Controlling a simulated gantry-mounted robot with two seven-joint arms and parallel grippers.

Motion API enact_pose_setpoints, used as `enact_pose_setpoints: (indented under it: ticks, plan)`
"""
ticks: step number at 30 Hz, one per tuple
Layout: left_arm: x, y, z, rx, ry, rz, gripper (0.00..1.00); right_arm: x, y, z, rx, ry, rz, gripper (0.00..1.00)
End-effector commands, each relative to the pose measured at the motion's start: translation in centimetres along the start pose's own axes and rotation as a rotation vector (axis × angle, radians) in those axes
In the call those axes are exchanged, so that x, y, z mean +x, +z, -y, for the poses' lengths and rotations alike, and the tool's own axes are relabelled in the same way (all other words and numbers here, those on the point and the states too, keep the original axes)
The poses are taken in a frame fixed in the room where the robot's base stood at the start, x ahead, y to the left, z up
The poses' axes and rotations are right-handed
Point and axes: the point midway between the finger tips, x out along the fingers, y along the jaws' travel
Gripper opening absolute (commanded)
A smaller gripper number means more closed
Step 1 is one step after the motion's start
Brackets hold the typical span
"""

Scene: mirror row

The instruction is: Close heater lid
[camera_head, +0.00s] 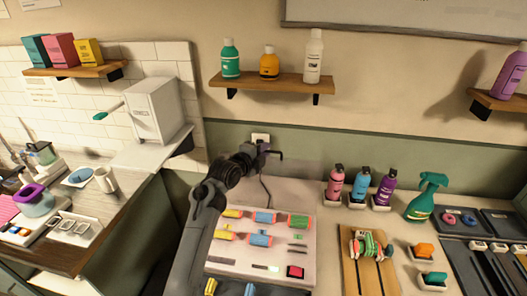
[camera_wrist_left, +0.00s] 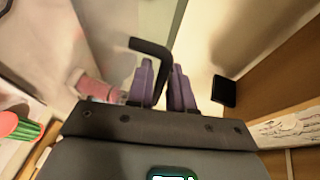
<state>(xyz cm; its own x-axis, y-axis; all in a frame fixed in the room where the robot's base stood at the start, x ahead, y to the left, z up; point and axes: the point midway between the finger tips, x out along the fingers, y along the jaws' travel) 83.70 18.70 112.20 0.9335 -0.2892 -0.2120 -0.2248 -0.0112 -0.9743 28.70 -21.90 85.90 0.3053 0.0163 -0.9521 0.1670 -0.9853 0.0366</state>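My left gripper (camera_head: 262,152) is up by the wall, below the middle bottle shelf. In the left wrist view its two purple fingers (camera_wrist_left: 165,88) are close together around a black bent rod (camera_wrist_left: 157,50), whose angled end sticks out past them. No part is plainly marked as a heater lid. A white box (camera_head: 155,108) with a green-tipped lever (camera_head: 108,110) stands on the left wall ledge; whether it is the heater, and how its lid stands, I cannot tell. The gripper is well to the right of this box. My right gripper is not in view.
Bottles stand on the middle shelf (camera_head: 270,81). The left counter (camera_head: 125,205) holds a mug (camera_head: 106,179) and trays.

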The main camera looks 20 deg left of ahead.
Motion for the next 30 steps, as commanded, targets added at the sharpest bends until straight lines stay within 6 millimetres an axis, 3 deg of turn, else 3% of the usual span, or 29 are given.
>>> enact_pose_setpoints:
  ticks: [8,12,24,30]
  plan:
    - [0.1,0.0,0.0,0.0,0.0,0.0,0.21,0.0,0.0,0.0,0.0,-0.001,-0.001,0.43]
    - [0.1,0.0,0.0,0.0,0.0,0.0,0.0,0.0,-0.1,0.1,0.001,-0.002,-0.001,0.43]
    - [-0.1,-0.1,-0.1,0.004,-0.005,0.0,0.0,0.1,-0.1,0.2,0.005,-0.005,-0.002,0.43]
    - [-1.2,-0.5,-0.5,0.027,-0.052,0.001,0.0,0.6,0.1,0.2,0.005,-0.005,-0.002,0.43]
